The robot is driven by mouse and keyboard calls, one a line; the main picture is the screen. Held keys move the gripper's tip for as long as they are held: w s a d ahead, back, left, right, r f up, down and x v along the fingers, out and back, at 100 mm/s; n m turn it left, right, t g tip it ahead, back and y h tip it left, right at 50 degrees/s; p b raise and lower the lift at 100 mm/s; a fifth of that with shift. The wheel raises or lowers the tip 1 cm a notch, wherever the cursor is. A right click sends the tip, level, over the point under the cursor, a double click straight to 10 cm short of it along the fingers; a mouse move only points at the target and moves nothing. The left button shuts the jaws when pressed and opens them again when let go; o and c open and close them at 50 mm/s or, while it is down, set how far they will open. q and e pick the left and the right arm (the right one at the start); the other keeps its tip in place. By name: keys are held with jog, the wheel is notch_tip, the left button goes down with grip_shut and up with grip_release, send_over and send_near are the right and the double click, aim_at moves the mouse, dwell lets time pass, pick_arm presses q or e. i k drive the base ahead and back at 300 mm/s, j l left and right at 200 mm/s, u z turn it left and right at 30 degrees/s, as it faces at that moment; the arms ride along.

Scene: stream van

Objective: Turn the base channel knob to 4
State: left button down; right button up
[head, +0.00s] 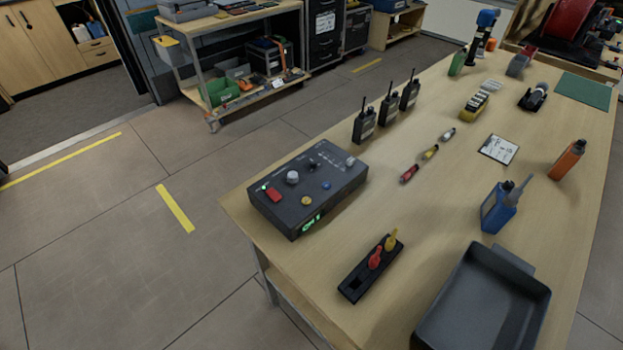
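The base is a dark grey box (318,203) near the left edge of the wooden table. A light grey round knob (292,177) stands on its top panel, and a smaller dark knob (312,164) is behind it to the right. I cannot tell from the markings which is the channel knob. A green lit display (311,221) on the front face seems to read CH 1. The top also has a red button (273,195), a yellow button (306,201) and a blue button (326,185). Neither of my grippers is in view.
Several black radios (388,111) with antennas stand behind the base. A black holder (358,283) with red and yellow pieces is in front. The table between is mostly clear.

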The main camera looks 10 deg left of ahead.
aim_at(293, 177)
jog(key=i+j+z, duration=0.1)
jog(key=j+z, duration=0.3)
jog(key=j, duration=0.35)
jog(key=j+z, duration=0.45)
jog(key=j, duration=0.3)
jog(key=k+j+z, duration=0.15)
jog(key=j+z, duration=0.25)
jog(key=j, duration=0.3)
